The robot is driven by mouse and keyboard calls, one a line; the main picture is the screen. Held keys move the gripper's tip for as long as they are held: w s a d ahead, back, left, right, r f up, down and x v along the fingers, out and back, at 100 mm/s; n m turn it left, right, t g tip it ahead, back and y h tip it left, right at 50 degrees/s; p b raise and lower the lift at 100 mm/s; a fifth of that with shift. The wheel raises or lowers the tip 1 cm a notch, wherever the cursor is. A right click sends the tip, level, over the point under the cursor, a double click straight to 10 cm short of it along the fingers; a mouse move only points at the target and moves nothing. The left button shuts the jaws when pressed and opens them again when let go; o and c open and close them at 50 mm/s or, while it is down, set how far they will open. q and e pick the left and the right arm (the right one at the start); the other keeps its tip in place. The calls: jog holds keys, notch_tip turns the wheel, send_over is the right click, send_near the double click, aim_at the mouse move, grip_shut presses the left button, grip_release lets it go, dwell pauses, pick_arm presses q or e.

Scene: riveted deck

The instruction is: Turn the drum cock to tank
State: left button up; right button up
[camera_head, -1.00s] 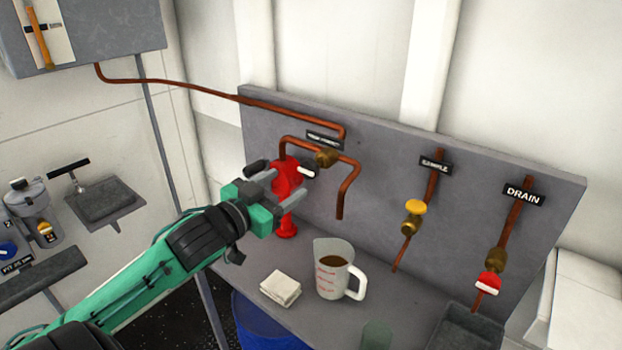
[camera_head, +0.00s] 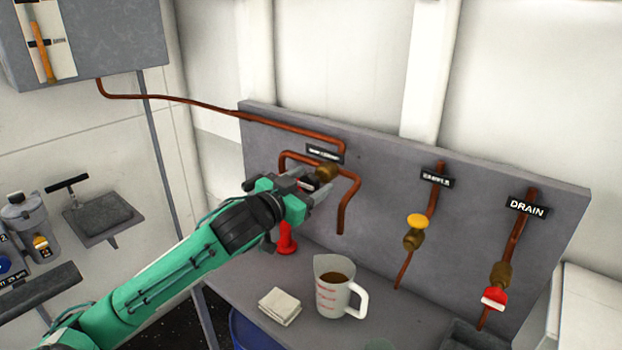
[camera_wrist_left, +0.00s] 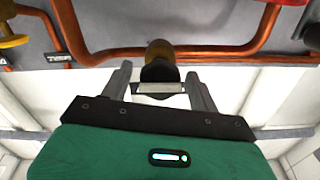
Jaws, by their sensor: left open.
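The drum cock (camera_head: 327,173) is a brass valve on the copper pipe at the panel's upper left, under a small black label (camera_head: 325,154) too small to read. My left gripper (camera_head: 314,188) is open right in front of it and partly hides its handle. In the left wrist view the brass body (camera_wrist_left: 160,50) sits ahead, with a dark cap and a pale flat handle (camera_wrist_left: 160,88) between the two spread fingers of my left gripper (camera_wrist_left: 157,76). I cannot tell whether a finger touches the handle. My right gripper is not in view.
A red fitting (camera_head: 286,240) stands on the bench under my gripper, partly hidden. A measuring jug (camera_head: 333,295) of brown liquid and a folded cloth (camera_head: 280,307) are on the bench. Yellow-handled (camera_head: 416,221) and red-handled (camera_head: 493,298) cocks are to the right.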

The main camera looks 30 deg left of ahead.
pick_arm(q)
jog(key=shift+w, duration=0.4)
jog(key=c, duration=1)
